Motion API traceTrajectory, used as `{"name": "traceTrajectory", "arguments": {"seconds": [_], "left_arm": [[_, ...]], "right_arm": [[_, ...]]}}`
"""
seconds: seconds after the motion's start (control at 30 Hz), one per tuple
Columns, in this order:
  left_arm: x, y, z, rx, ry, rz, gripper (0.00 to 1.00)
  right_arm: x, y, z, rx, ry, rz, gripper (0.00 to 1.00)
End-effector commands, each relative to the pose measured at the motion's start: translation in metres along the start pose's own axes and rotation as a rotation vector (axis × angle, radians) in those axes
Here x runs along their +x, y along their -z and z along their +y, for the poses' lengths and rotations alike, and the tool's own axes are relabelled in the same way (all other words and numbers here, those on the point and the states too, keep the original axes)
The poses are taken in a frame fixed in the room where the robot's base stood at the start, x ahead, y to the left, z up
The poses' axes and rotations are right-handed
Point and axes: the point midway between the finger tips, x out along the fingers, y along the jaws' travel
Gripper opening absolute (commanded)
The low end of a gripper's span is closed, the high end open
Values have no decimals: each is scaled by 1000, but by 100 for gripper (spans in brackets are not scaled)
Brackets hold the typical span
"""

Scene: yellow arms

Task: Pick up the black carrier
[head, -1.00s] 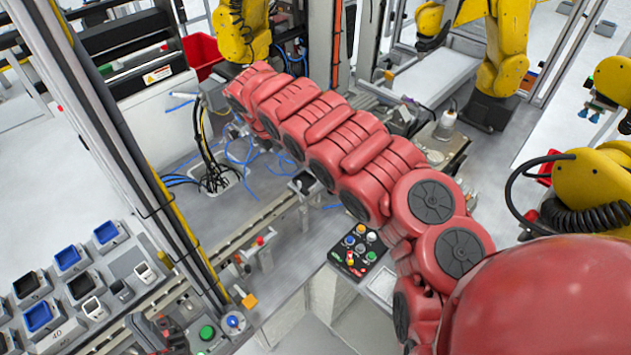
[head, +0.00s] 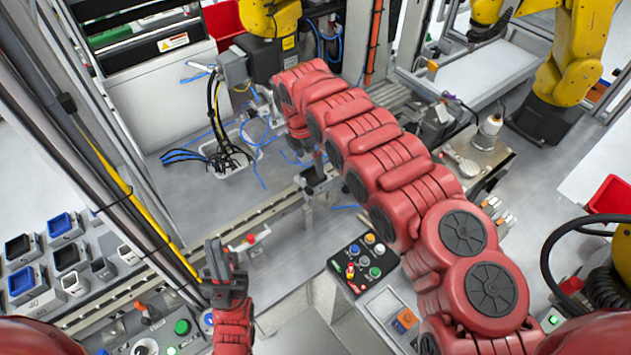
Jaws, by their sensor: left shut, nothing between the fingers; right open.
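My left gripper (head: 218,262) is dark grey on a red wrist, in the lower left of the head view. It is shut and empty, pointing up the picture beside the rail. My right arm crosses the view from the lower right, its far end bending down over the rail. My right gripper (head: 318,163) is open and mostly hidden under that arm. A small dark block (head: 314,180) stands on a post at the rail, close below the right gripper. It may be the black carrier; I cannot tell whether the gripper touches it.
A button panel (head: 362,261) lies below my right arm. A post with a yellow stripe (head: 125,195) stands left of my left gripper. Blue and black bins (head: 60,225) are at the left.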

Motion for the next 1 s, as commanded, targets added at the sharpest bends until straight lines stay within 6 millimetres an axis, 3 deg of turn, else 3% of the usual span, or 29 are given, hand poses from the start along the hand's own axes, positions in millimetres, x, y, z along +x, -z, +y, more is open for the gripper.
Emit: {"name": "traceTrajectory", "arguments": {"seconds": [0.1,0.37,0.53,0.63,0.87,1.0], "left_arm": [[-10,-2,0,0,0,0,0],[-10,-2,0,0,0,0,0],[-11,-2,1,0,0,0,0],[-25,-4,1,0,0,0,0],[-24,-4,1,0,0,0,0],[-24,-4,1,0,0,0,0]], "right_arm": [[21,1,1,-3,-1,-1,100],[35,0,0,-2,0,0,100],[61,2,-3,-1,0,0,100],[80,2,-3,-2,1,0,100],[80,0,-3,-2,0,-2,100],[80,0,-2,-2,0,-2,78]]}}
